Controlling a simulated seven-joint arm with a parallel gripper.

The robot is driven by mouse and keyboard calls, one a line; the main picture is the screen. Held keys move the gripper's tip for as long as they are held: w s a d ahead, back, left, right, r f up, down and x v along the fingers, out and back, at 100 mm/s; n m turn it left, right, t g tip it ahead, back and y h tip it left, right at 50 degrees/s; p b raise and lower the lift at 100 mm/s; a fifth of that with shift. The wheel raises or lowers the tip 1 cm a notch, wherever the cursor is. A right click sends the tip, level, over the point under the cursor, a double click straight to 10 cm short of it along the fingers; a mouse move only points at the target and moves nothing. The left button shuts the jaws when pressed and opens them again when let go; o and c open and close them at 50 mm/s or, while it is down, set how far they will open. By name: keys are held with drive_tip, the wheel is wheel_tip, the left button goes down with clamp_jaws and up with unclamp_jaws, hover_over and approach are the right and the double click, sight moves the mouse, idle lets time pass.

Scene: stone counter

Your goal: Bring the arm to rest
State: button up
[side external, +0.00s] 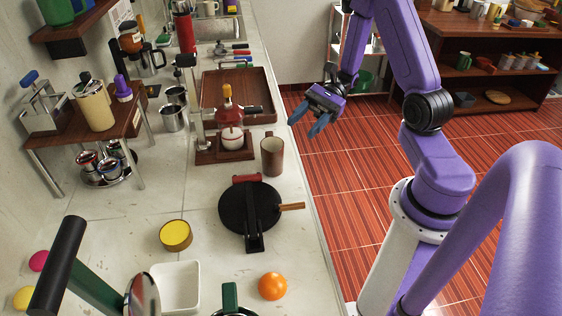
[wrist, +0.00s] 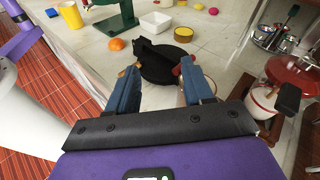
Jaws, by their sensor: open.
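My gripper (side external: 314,122) is at the end of my purple arm, in the air beside the counter's right edge and above the red tiled floor in the side external view. Its two blue fingers are spread apart with nothing visible between them. In the wrist view the open fingers (wrist: 160,86) point toward the counter, with the black waffle-iron-like pan (wrist: 168,62) beyond them. That pan (side external: 248,212) lies on the counter, clear of the gripper. The brown mug (side external: 272,156) stands near the counter edge, to the lower left of the gripper.
On the stone counter (side external: 150,200) are a wooden tray (side external: 262,115), a red-topped grinder (side external: 231,130), a yellow-topped tin (side external: 175,235), a white bowl (side external: 177,285) and an orange (side external: 272,286). A wooden shelf unit (side external: 480,80) stands at the back right. Open floor (side external: 350,170) lies right of the counter.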

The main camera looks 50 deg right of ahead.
drive_tip(key=s+a+r+n+h, duration=0.2)
drive_tip(key=s+a+n+h, duration=0.2)
drive_tip(key=n, duration=1)
drive_tip(key=s+a+r+n+h, duration=0.3)
drive_tip(key=s+a+n+h, duration=0.2)
drive_tip(key=s+n+h, duration=0.6)
drive_tip(key=s+n, duration=0.1)
drive_tip(key=n, duration=0.3)
drive_tip(key=shift+s+a+g, duration=0.15)
drive_tip(key=shift+a+g, duration=0.15)
